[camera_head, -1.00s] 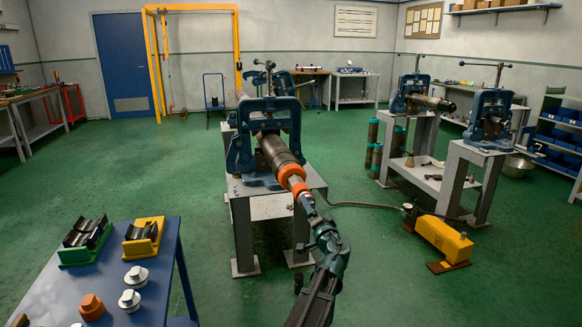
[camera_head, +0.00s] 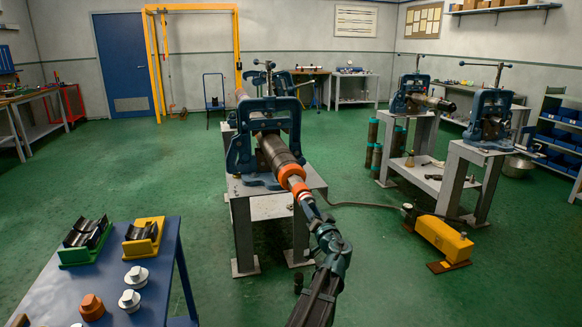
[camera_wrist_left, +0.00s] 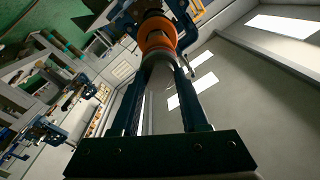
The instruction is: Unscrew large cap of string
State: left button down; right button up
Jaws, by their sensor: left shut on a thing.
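The string (camera_head: 280,155) is a dark pipe with orange bands, clamped in the blue vise (camera_head: 240,150) on the middle stand. Its near end slopes down towards me. My left gripper (camera_head: 305,199) is at this end and in line with it. In the left wrist view, its two fingers (camera_wrist_left: 160,92) lie either side of a grey round end piece, which looks like the large cap (camera_wrist_left: 162,70), and are shut on it. An orange band (camera_wrist_left: 157,38) shows just beyond. Whether any thread shows, I cannot tell. My right gripper is not in view.
A blue table (camera_head: 60,290) at the lower left holds an orange cap (camera_head: 92,307), white caps (camera_head: 136,276) and green and yellow cradles (camera_head: 142,236). A yellow pump (camera_head: 444,239) with a hose stands on the floor at right, near two more vise stands. Green floor between is clear.

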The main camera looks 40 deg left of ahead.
pick_arm(q)
jog(key=n, duration=1)
jog(key=shift+s+g+p, duration=0.1)
jog(key=shift+g+p, duration=0.2)
jog(key=shift+n+p, duration=0.45)
jog(key=shift+n, duration=4.25)
jog(key=shift+r, duration=0.1)
